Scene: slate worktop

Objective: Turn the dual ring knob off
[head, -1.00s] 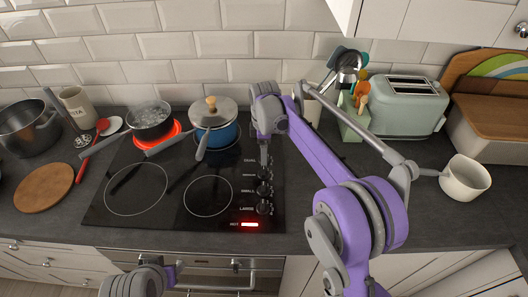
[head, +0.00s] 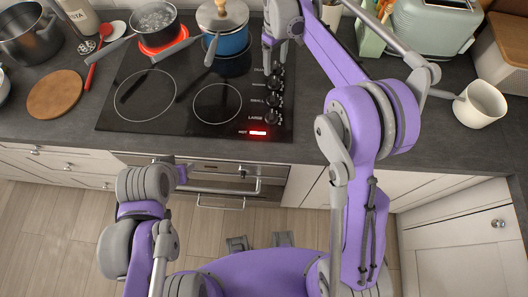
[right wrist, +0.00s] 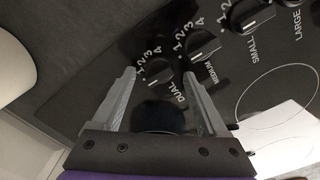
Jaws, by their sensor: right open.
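The dual knob (right wrist: 157,75) is a round black dial on the cooktop with the label DUAL and printed numbers beside it. In the right wrist view it appears between the fingertips of my right gripper (right wrist: 160,73). The fingers are apart and hold nothing; I cannot tell how far above the dial they are. In the head view my right gripper (head: 269,57) is over the far end of the knob row and hides the dual knob. My left arm is at the lower left, before the counter, and its fingers do not show.
The medium knob (right wrist: 203,46) and small knob (right wrist: 251,15) sit close beside. A pot of bubbling water (head: 153,18) stands on a glowing red ring. A blue lidded pan (head: 230,42) is near my right wrist. A white mug (head: 480,105) stands at the right.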

